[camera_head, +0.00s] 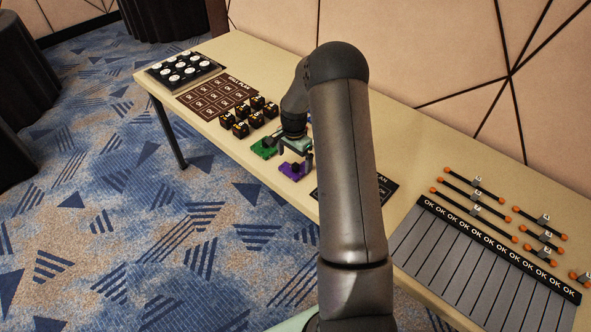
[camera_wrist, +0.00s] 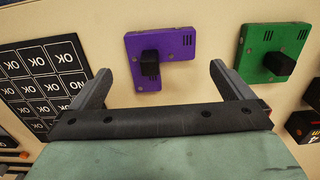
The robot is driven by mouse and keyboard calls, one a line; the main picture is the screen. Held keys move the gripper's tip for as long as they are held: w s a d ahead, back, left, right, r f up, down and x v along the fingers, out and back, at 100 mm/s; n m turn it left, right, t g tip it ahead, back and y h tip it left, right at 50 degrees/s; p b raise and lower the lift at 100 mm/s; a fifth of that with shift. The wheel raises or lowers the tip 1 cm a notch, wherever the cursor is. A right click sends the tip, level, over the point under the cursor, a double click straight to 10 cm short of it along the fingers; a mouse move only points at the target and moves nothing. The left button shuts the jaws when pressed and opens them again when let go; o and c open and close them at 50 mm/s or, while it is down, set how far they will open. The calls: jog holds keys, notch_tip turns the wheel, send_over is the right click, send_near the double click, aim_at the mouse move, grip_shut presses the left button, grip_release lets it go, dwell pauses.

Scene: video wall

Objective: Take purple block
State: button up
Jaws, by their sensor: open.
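The purple block (camera_head: 292,170) is a flat L-shaped plate lying on the table, with a black knob on top. In the wrist view the purple block (camera_wrist: 180,46) lies ahead of and between my two fingers, its black knob (camera_wrist: 150,64) near the middle. My gripper (camera_wrist: 161,69) is open and empty, with one finger on each side of the block's outline. In the head view my gripper (camera_head: 296,150) is just above and behind the purple block; the arm hides part of the area around it. I cannot tell the exact height gap.
A green block (camera_head: 262,150) with a black knob lies close to the left of the purple one. Several black cubes (camera_head: 241,129) stand farther left, near a dark "OK" sheet (camera_head: 217,94) and a tray of white discs (camera_head: 168,77). Orange-ended bars (camera_head: 472,208) and a grey slotted panel (camera_head: 455,262) lie right.

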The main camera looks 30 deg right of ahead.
aim_at(294, 164)
jog(key=shift+w+f+p, duration=0.1)
jog(key=shift+f+p, duration=0.2)
jog(key=shift+f, duration=1.45)
jog(key=c, duration=1.2)
jog(key=shift+r, duration=0.1)
